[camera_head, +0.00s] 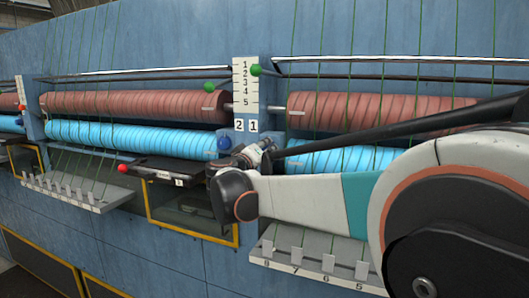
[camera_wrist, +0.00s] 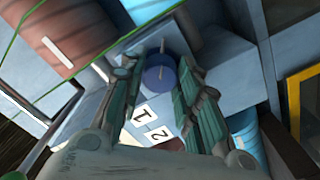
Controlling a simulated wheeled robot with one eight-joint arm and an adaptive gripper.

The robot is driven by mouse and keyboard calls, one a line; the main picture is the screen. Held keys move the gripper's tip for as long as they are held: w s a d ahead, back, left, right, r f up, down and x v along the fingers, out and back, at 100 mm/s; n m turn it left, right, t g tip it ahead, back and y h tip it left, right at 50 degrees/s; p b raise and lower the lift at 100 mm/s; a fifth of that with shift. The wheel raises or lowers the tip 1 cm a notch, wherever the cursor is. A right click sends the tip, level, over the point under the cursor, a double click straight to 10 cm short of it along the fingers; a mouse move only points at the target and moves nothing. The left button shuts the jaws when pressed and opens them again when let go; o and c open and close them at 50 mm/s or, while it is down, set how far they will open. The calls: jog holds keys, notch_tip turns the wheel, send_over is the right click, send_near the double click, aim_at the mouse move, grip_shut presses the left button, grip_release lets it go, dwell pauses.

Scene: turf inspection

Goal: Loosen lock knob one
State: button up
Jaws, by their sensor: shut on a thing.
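Lock knob one is a round blue knob (camera_wrist: 160,80) with a pale line on its face, seen in the wrist view beside the white plate marked 1 (camera_wrist: 143,117). My gripper (camera_wrist: 162,70) has a finger on either side of it and is shut on it. In the head view my gripper (camera_head: 258,150) is at the panel just below the plate marked 1 (camera_head: 253,125) and hides this knob. A second blue knob (camera_head: 224,143) shows to its left, below the plate marked 2 (camera_head: 239,125).
A scale strip (camera_head: 245,82) stands above the plates, with a green ball (camera_head: 210,87) to its left and another green ball (camera_head: 256,70) at its right edge. Red-brown rollers (camera_head: 130,106) and blue rollers (camera_head: 120,136) flank it. A red ball (camera_head: 121,168) sits by a black drawer.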

jog(key=m, duration=0.4)
jog(key=shift+r+m+b, duration=0.1)
jog(key=shift+m+b, duration=0.2)
jog(key=shift+b, duration=0.05)
dwell(0.3)
jog(key=o, duration=1.1)
jog(key=v, duration=0.7)
jog(key=shift+s+a, duration=0.1)
jog(key=shift+s, duration=0.15)
